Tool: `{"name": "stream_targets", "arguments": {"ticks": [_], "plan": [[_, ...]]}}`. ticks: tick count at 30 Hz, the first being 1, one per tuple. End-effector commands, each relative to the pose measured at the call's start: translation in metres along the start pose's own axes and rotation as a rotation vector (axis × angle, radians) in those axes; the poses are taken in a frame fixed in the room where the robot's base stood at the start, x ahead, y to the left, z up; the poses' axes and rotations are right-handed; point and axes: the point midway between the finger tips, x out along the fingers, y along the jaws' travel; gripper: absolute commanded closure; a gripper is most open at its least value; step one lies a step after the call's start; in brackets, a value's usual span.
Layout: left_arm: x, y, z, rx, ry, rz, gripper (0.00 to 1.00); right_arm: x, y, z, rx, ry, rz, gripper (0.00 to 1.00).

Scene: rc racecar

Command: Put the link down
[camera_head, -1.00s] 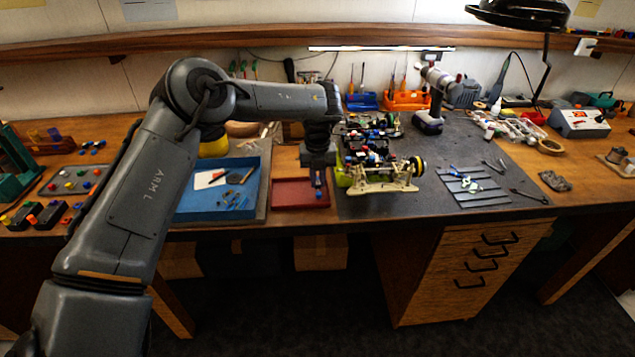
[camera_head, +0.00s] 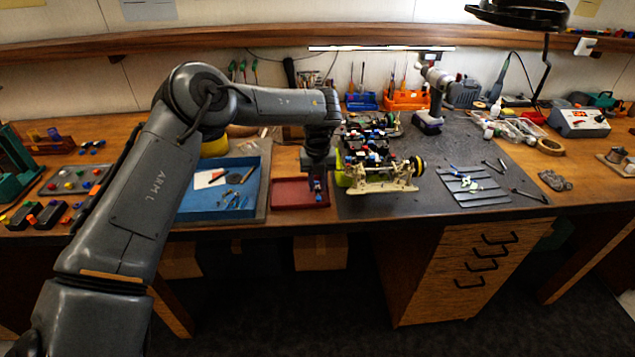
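My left gripper (camera_head: 318,190) points down over the right part of a small dark red tray (camera_head: 288,194), just left of the RC car. Its fingertips are small and dark here, and I cannot tell whether they are open or shut. I cannot make out a link in or under the fingers. The RC car chassis (camera_head: 385,184), with a yellow-rimmed wheel, stands on the dark work mat to the right of the gripper. My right gripper is not in view.
A blue tray (camera_head: 187,207) with small parts lies left of the red tray. A slatted grey plate (camera_head: 465,187) with small parts and loose tools lie on the mat's right. A power drill (camera_head: 428,121) stands behind the car. The mat's front middle (camera_head: 425,205) is clear.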

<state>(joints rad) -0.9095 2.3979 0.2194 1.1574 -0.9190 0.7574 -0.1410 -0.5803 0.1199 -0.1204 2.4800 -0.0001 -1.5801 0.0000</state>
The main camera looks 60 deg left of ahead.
Motion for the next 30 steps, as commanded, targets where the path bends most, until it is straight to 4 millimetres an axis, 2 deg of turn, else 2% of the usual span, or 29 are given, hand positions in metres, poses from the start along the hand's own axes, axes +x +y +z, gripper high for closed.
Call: {"name": "stream_targets", "arguments": {"ticks": [5, 18, 24, 30], "plan": [[-0.02, -0.001, 0.001, 0.0, -0.003, -0.001, 0.74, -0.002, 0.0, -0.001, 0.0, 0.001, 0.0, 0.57], [-0.098, 0.0, 0.0, 0.001, -0.002, -0.001, 0.74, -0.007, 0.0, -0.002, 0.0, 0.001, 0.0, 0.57], [-0.117, 0.0, 0.001, -0.001, -0.002, 0.0, 0.74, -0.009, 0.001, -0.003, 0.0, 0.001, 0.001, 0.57], [-0.121, 0.0, 0.0, 0.0, 0.0, 0.0, 0.74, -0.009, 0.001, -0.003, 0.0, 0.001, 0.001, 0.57]]}}
